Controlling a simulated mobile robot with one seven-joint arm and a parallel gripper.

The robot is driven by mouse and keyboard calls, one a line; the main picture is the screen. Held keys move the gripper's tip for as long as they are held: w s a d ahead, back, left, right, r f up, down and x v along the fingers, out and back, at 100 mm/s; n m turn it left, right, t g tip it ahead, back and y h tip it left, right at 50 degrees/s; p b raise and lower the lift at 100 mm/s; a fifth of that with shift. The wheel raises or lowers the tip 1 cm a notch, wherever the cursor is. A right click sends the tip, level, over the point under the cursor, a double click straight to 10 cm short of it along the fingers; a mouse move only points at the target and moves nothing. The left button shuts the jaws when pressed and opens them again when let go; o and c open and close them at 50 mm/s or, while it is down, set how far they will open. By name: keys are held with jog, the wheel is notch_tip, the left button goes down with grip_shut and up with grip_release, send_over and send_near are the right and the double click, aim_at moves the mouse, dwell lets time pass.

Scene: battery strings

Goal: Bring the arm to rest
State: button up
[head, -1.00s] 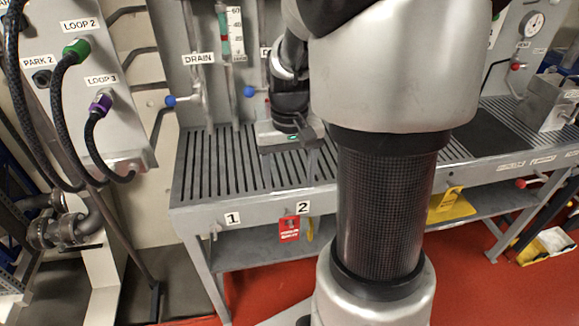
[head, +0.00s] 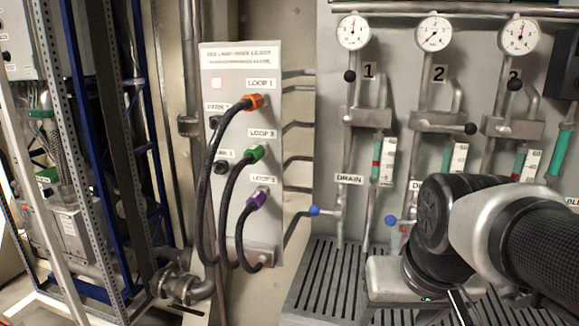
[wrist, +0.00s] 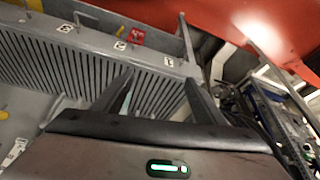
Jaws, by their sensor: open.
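My gripper (wrist: 158,95) is in the wrist view with its two dark fingers spread apart and nothing between them. The slotted bench top lies beyond the fingers. In the head view my arm comes in from the right edge and bends down. The gripper end (head: 455,305) shows at the lower right, over the slotted bench (head: 325,285). Its fingertips are partly cut off by the bottom edge.
A grey panel (head: 229,85) at centre left carries black hoses with orange, green and purple connectors. Gauges (head: 433,33), valves and pipes fill the wall behind the arm. A blue-framed rack (head: 100,150) stands left. A red tag (wrist: 136,36) hangs at the bench edge.

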jog(key=s+a+r+p, duration=0.1)
jog(key=r+p, duration=0.7)
jog(key=r, duration=0.1)
jog(key=s+r+t+p, duration=0.1)
jog(key=s+r+p, duration=0.1)
jog(key=r+p, duration=0.7)
jog(key=shift+a+n, duration=0.3)
jog(key=shift+a, duration=0.1)
dwell(1.0)
